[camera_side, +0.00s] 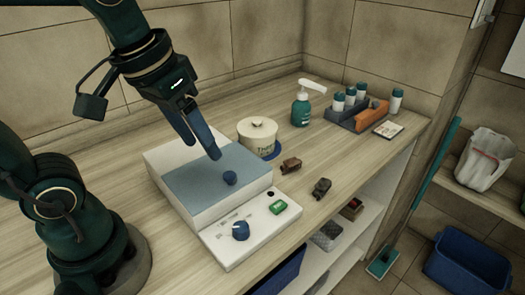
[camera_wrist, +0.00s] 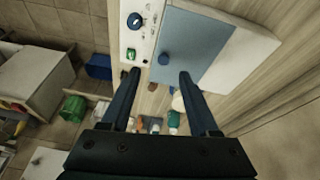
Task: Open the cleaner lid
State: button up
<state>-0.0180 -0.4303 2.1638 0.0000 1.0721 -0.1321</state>
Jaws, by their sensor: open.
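The cleaner is a white box (camera_side: 172,188) with a sloping front panel, standing on the wooden counter. Its flat blue-grey lid (camera_side: 190,181) lies shut on top, with a small dark blue knob (camera_side: 229,178) near the front edge. In the wrist view the lid (camera_wrist: 203,42) and its knob (camera_wrist: 163,59) show at the top middle. My gripper (camera_side: 202,146) is open and empty above the lid, pointing down, a little behind the knob in the side view. In the wrist view the knob appears between and just beyond my fingertips (camera_wrist: 158,73), apart from both.
The front panel has a blue dial (camera_side: 240,230) and a green switch (camera_side: 278,207). A cream lidded pot (camera_side: 257,137), a pump bottle (camera_side: 301,108), two small dark items (camera_side: 322,187) and a rack of bottles (camera_side: 352,114) stand to the right. Counter behind the cleaner is clear.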

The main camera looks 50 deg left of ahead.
aim_at(229, 175)
jog(key=w+f+g, duration=0.1)
jog(key=w, duration=0.1)
jog(key=w+f+g, duration=0.1)
jog(key=w+f, duration=0.1)
jog(key=w+a+f+n+g, duration=0.1)
jog(key=w, duration=0.1)
jog(key=shift+f+g, duration=0.25)
jog(key=shift+g, duration=0.05)
jog(key=shift+s+a+f, duration=0.1)
jog(key=shift+s+f, duration=0.05)
jog(key=shift+f, duration=2.7)
grip_shut()
